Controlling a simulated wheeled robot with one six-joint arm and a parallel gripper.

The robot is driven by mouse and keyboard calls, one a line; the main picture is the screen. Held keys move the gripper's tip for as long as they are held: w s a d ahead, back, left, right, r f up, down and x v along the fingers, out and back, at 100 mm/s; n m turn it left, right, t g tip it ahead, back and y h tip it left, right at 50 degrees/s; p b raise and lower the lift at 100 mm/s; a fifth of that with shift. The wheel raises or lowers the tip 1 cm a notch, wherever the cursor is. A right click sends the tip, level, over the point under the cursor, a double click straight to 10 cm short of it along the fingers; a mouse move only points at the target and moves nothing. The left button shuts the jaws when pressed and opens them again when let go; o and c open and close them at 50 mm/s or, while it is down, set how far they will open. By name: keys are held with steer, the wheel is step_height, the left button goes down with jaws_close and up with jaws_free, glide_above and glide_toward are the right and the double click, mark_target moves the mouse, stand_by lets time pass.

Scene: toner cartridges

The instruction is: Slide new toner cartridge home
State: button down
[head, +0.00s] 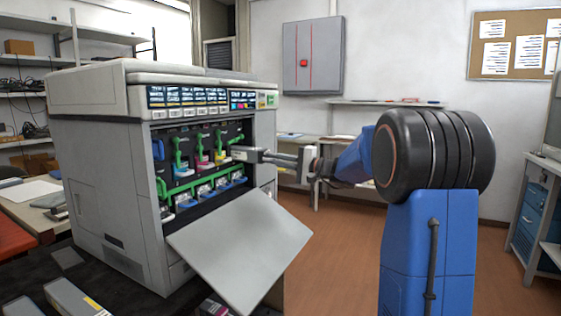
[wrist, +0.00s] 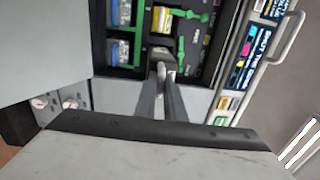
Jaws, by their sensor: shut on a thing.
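The printer (head: 95,160) stands at left with its front door folded down, so its toner bay is open. My gripper (head: 268,156) reaches in from the right, with its fingers pointing left at the bay's right side. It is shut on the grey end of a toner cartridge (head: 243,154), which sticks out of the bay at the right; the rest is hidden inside. In the wrist view, the fingertips (wrist: 160,76) close together on the cartridge's small grey end (wrist: 161,55), beside a green lever (wrist: 181,50). Whether it is fully seated, I cannot tell.
The lowered door (head: 240,245) slopes out below the bay. Several green levers (head: 201,150) and coloured parts fill the other slots. Boxes (head: 75,298) lie at the bottom left. A blue cabinet (head: 532,215) stands at far right. Floor between is free.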

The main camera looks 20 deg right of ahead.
mark_target(264, 159)
steer(key=shift+f+x, duration=0.2)
steer(key=shift+x, duration=2.65)
steer(key=shift+f+x, duration=0.2)
steer(key=shift+x, duration=2.65)
steer(key=c, duration=1.4)
jaws_free()
steer(key=shift+o, duration=0.2)
steer(key=shift+d, duration=0.1)
steer(key=shift+v, duration=3.45)
